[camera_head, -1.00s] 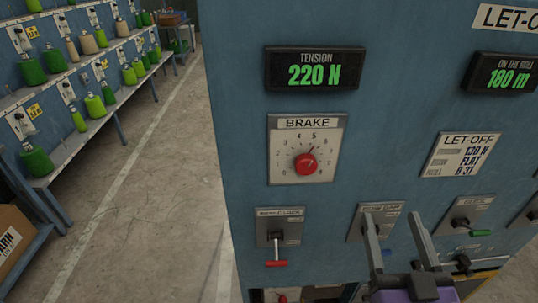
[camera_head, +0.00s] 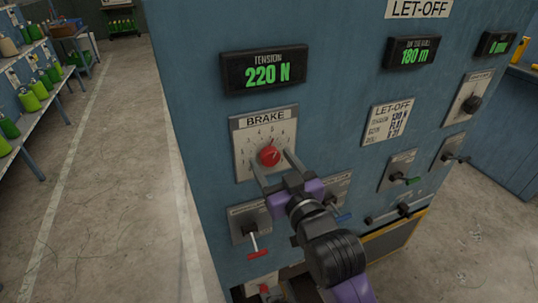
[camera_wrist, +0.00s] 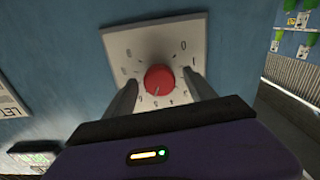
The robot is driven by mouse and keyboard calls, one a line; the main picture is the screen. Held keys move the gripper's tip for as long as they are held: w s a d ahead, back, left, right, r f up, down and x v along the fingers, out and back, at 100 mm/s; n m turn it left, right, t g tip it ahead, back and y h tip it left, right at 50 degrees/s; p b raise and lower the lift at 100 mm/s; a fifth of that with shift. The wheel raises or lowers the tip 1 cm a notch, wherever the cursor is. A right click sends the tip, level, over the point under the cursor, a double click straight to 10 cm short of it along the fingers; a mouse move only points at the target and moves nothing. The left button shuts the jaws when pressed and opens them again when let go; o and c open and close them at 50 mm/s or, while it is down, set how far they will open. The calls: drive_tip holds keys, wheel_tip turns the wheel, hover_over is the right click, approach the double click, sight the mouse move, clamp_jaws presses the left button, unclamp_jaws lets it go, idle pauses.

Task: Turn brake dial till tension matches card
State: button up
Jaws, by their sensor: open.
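The red brake dial (camera_head: 269,156) sits on a pale plate marked BRAKE (camera_head: 247,172) on the blue cabinet. The tension display (camera_head: 265,70) above it reads 220 N in green. The LET-OFF card (camera_head: 389,121) to the right carries a tension line that looks like 130 N, with small print hard to read. My gripper (camera_head: 273,166) is open at the dial, its two fingers on either side of it. In the wrist view the dial (camera_wrist: 159,80) stands between the fingers, with gaps beside it. I cannot tell the dial's exact setting now.
The brake lock lever (camera_head: 257,253) with a red handle is just below the brake plate. Shelves with green bottles (camera_head: 33,90) stand left across open floor.

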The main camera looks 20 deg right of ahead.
drive_tip(key=shift+w, duration=1)
drive_tip(key=shift+c, duration=0.2)
drive_tip(key=c, duration=1.3)
